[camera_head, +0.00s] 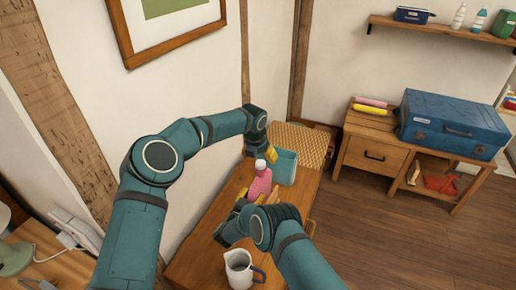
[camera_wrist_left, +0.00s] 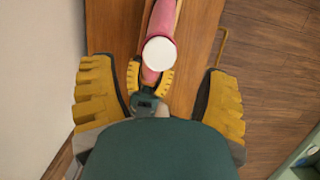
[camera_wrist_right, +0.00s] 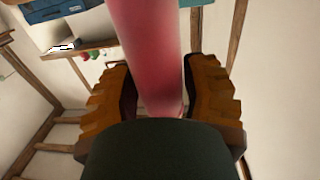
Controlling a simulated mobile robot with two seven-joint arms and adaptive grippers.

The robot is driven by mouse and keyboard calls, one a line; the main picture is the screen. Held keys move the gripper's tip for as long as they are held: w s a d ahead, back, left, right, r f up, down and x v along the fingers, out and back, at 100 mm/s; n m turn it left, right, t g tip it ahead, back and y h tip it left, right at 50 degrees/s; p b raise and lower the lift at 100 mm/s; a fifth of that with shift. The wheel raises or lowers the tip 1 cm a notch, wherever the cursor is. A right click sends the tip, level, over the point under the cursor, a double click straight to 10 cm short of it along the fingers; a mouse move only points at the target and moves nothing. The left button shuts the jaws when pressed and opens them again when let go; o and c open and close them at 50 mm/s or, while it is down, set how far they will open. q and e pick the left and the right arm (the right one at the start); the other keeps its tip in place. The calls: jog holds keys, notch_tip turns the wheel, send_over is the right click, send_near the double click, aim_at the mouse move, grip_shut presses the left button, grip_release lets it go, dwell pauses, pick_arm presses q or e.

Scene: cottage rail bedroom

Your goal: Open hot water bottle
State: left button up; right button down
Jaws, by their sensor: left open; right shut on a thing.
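The hot water bottle (camera_head: 259,186) is pink with a white cap (camera_head: 261,165) and stands over the wooden table. My right gripper (camera_head: 250,197) is shut on its lower body; the pink body (camera_wrist_right: 148,50) rises between the fingers in the right wrist view. My left gripper (camera_head: 271,148) is open and empty, above and just behind the bottle. In the left wrist view the round white cap (camera_wrist_left: 159,54) lies ahead of my open left fingers (camera_wrist_left: 160,105), not between them. The right gripper (camera_wrist_left: 150,78) shows around the bottle there. The bottle's base is hidden.
A teal container (camera_head: 285,168) stands right behind the bottle. A white pitcher (camera_head: 238,268) stands at the table's near end. The wooden table (camera_head: 205,247) is otherwise mostly clear. A low cabinet (camera_head: 373,158) with a blue suitcase (camera_head: 452,123) stands to the right.

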aim_at(261, 163)
pick_arm(q)
jog(key=shift+x, duration=2.45)
jog(key=shift+c, duration=0.2)
grip_shut()
jog(key=n+y, duration=0.1)
jog(key=n, duration=0.2)
jog(key=shift+s+d+n, duration=0.1)
jog(key=shift+n, duration=0.3)
jog(key=n+y, duration=0.1)
jog(key=n, duration=0.2)
jog(key=shift+n, duration=0.4)
jog(key=n, duration=0.3)
jog(key=n+y, duration=0.1)
jog(key=n, duration=0.2)
jog(key=shift+f+g+y, duration=0.1)
jog(key=shift+g+y, duration=0.2)
jog(key=shift+g, duration=0.1)
jog(key=n, duration=0.3)
jog(key=shift+g, duration=0.3)
